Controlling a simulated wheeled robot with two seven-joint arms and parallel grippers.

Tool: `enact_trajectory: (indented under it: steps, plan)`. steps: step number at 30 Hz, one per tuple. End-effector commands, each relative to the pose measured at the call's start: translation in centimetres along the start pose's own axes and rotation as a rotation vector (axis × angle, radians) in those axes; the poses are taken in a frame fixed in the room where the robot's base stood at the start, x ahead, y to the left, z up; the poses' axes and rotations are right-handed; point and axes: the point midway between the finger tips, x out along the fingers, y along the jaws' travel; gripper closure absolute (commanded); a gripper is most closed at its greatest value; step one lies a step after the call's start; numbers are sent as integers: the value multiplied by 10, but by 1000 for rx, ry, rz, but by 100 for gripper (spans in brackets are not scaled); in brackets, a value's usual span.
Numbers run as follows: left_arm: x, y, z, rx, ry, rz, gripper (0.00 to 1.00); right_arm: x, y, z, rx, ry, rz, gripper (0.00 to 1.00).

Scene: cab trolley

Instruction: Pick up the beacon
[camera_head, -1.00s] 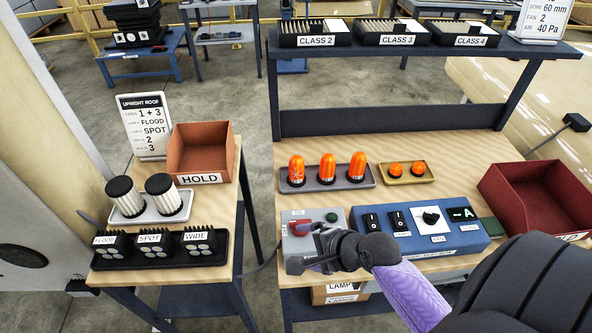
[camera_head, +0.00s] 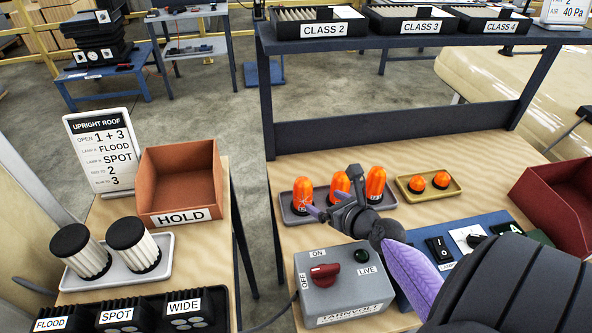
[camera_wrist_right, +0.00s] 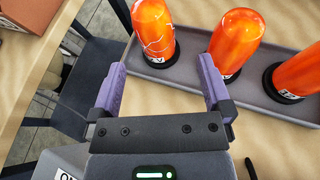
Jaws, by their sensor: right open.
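Three tall orange beacons stand upright on a grey tray (camera_head: 388,199): a left one (camera_head: 302,192), a middle one (camera_head: 340,182) partly hidden by my gripper, and a right one (camera_head: 375,181). My right gripper (camera_head: 329,200) is open and empty at the tray's near side. In the right wrist view its purple fingers (camera_wrist_right: 163,80) point toward the left beacon (camera_wrist_right: 153,28), which stands ahead of the gap between them and shows pale crack-like lines. The middle beacon (camera_wrist_right: 234,42) is just beyond the right finger. My left gripper is out of view.
Two short orange domes sit in a yellow tray (camera_head: 457,189) to the right. A grey switch box (camera_head: 342,293) and a blue switch panel (camera_head: 478,225) are in front. An orange HOLD bin (camera_head: 181,180) and a red bin (camera_head: 560,205) stand at the sides. A shelf (camera_head: 400,38) rises behind.

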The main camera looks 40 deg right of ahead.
Motion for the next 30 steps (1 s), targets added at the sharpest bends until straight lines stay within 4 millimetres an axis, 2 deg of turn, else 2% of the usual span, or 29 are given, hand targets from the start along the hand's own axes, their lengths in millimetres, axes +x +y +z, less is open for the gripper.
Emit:
enact_trajectory:
  steps: [3, 7, 13, 16, 21, 22, 23, 30]
  plan:
    - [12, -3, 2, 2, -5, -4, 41, 26, 0, -2, -1, -1, 1, 0]
    - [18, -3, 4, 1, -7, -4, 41, 44, 2, -1, -2, -1, 1, 0]
    - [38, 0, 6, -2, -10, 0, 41, 84, 6, 0, -3, 0, 0, 0]
    - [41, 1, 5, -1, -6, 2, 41, 91, 6, 2, -3, 1, 0, 0]
    - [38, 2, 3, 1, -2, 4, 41, 91, 6, 4, -3, 1, 0, 0]
    - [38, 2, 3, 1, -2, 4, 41, 91, 6, 4, -3, 1, 0, 2]
    - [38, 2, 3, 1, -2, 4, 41, 91, 6, 4, -3, 1, 0, 8]
    - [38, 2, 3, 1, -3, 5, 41, 91, 6, 4, -3, 1, 0, 59]
